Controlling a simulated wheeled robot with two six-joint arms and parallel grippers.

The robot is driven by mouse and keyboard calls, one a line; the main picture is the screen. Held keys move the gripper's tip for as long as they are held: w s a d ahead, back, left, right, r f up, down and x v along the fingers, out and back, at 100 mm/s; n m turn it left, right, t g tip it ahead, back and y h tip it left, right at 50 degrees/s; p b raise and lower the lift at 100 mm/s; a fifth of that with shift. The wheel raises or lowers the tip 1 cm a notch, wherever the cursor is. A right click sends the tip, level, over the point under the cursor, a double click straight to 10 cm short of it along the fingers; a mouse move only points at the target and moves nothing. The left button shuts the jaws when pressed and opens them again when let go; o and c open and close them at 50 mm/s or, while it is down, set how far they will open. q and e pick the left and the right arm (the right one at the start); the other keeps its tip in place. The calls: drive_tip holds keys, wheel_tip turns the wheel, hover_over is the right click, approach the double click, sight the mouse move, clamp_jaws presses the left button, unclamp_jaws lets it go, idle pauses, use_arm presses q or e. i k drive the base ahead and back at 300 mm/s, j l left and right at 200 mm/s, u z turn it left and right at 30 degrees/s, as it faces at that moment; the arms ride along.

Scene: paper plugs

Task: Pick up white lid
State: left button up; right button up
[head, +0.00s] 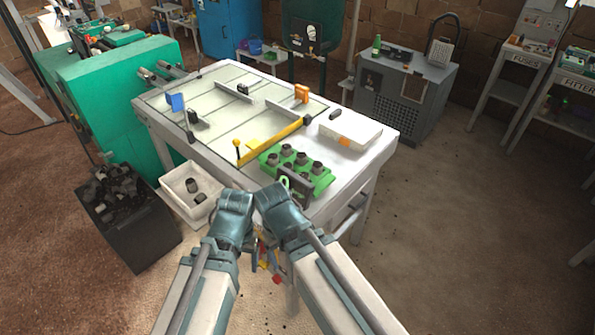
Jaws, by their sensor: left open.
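The white lid (350,127) looks like a flat, pale slab with an orange piece at its front edge. It lies on the right end of the white worktable (215,78), behind the green tray of dark plugs. My left gripper (257,254) hangs below the wrists, in front of the table's near edge. It is open and well away from the lid. My right arm's wrist lies beside the left one; its jaws are too hidden to read.
A green tray (318,184) with several dark plugs stands at the table's near right, beside a yellow bar (272,141). A white bin (174,195) and a dark bin of scraps (143,238) stand on the floor at left.

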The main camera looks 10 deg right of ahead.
sight(352, 131)
drive_tip(key=i+l, duration=0.15)
drive_tip(key=l, duration=0.25)
drive_tip(key=i+l+z, duration=0.1)
drive_tip(key=l, duration=0.3)
drive_tip(key=i+l, duration=0.15)
drive_tip(key=l, duration=0.25)
drive_tip(key=i+l+z, duration=0.1)
drive_tip(key=l, duration=0.3)
drive_tip(key=i+l+z, duration=0.1)
drive_tip(key=l, duration=0.3)
drive_tip(key=i+l, duration=0.25)
drive_tip(key=i+l+z, duration=0.1)
drive_tip(key=l, duration=0.35)
drive_tip(key=i, duration=0.6)
